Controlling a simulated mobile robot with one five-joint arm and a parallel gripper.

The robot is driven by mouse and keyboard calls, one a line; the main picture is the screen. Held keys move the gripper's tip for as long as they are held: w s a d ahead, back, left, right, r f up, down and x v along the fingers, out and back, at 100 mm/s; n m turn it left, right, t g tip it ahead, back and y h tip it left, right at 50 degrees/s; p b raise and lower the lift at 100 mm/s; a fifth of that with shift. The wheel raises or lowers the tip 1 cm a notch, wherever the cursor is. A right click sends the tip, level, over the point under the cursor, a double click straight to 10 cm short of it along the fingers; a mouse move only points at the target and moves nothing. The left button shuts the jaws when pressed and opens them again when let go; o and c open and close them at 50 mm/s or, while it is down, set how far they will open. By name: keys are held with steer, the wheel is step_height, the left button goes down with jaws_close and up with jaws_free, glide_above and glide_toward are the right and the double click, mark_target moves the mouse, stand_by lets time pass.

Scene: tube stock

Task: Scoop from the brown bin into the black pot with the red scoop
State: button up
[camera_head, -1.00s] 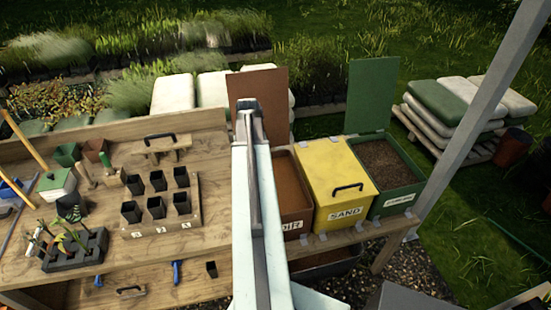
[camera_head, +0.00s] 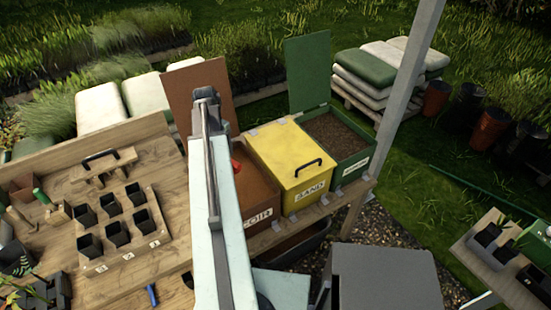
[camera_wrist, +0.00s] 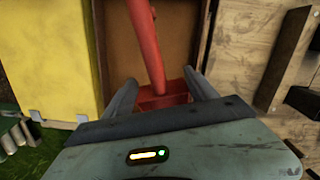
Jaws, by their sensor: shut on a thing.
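The brown bin (camera_head: 264,212), labelled COIR, stands open left of the yellow sand bin, partly hidden by my arm. Its brown inside (camera_wrist: 118,40) fills the top middle of the wrist view. The red scoop (camera_wrist: 148,45) runs up between the jaws of my gripper (camera_wrist: 161,85), which is shut on it, over the bin. A small red part of the scoop (camera_head: 236,165) shows beside my arm in the head view. Whether the scoop holds anything is not clear. Several black pots (camera_head: 117,233) stand upright in two rows on a wooden tray on the bench.
The lidded yellow sand bin (camera_head: 291,158) and open green bin (camera_head: 350,168) stand to the right. A post (camera_head: 404,80) rises beyond them. A wooden handled board (camera_head: 105,170) lies behind the pots. A small table (camera_head: 500,275) with dark pots is at far right.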

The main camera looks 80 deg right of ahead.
steer(key=s+d+n+g+b, duration=0.2)
steer(key=s+n, duration=0.5)
steer(key=s, duration=1.3)
steer(key=shift+w+f+g+b, duration=1.1)
steer(key=shift+w+f+b, duration=5.35)
steer(key=shift+w, duration=0.05)
steer(key=s+r+t+p, duration=0.3)
steer(key=r+t+p, duration=0.2)
steer(key=r+p, duration=0.5)
steer(key=shift+s+d+r+h+p, duration=0.2)
steer(key=shift+s+d+h+p, duration=0.15)
steer(key=shift+p, duration=1.05)
